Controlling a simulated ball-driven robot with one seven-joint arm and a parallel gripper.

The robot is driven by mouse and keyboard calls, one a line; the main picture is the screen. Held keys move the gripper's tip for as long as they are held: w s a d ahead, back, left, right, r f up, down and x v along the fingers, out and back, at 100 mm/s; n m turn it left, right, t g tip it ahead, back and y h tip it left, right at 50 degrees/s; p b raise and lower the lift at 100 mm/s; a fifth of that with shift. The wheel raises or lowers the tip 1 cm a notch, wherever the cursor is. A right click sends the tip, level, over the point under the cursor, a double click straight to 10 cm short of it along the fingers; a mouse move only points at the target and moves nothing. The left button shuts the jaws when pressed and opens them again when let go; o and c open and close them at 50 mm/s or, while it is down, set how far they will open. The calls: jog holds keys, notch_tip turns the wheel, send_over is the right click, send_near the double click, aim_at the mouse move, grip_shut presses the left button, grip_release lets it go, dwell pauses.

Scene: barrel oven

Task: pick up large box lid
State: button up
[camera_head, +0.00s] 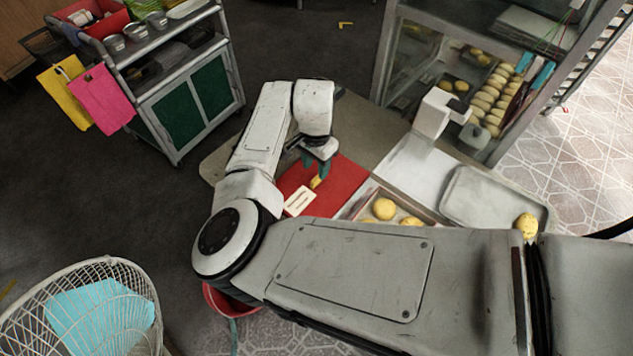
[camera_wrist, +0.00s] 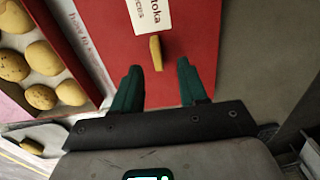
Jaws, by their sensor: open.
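The large box lid (camera_head: 333,193) is a flat red panel with a white printed label (camera_head: 299,201) and a small yellow handle (camera_head: 315,182). It lies on the counter beside an open box of buns. In the wrist view the red lid (camera_wrist: 203,25) fills the middle, with the handle (camera_wrist: 156,53) standing near the label's end. My gripper (camera_head: 317,166) is above the lid. In the wrist view its dark green fingers (camera_wrist: 158,68) are spread, one on each side of the handle's line, with nothing held. Whether the fingertips reach handle height I cannot tell.
The open bun box (camera_wrist: 72,62) borders the lid; my arm hides part of it in the head view. A grey tray (camera_head: 490,195), a bun (camera_head: 526,225) and a white device (camera_head: 436,113) are to the right. A glass cabinet (camera_head: 420,52) stands behind. A cart (camera_head: 178,75) is at upper left.

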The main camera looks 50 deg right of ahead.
aim_at(317, 178)
jog(key=shift+s+f, duration=0.15)
jog(key=shift+f, duration=2.15)
jog(key=shift+d, duration=0.1)
grip_shut()
